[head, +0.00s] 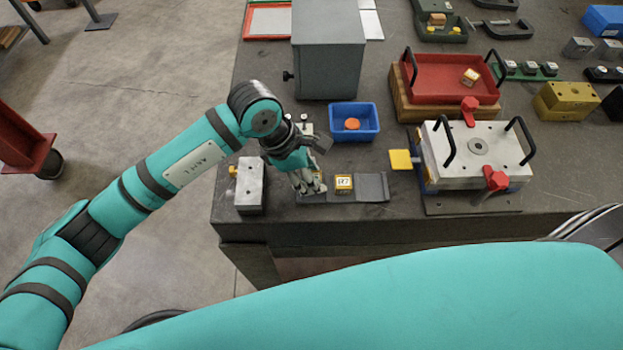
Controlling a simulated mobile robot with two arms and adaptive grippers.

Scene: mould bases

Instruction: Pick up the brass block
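A small brass-coloured block (343,182) with a white label on top sits on a dark flat plate (373,188) near the front edge of the bench. A similar small labelled block (470,77) lies tilted in the red tray (437,76). A larger yellow-brass block (566,98) stands at the far right. My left gripper (312,187) points down over the left part of the dark plate, just left of the front block. I cannot tell whether its fingers are open or whether anything is between them. My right gripper is not in view.
A grey metal block (250,186) stands left of the gripper. Behind it are a blue bin (354,122) with an orange disc and a tall grey box (328,55). A mould base (478,158) with black handles and red clamps stands to the right.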

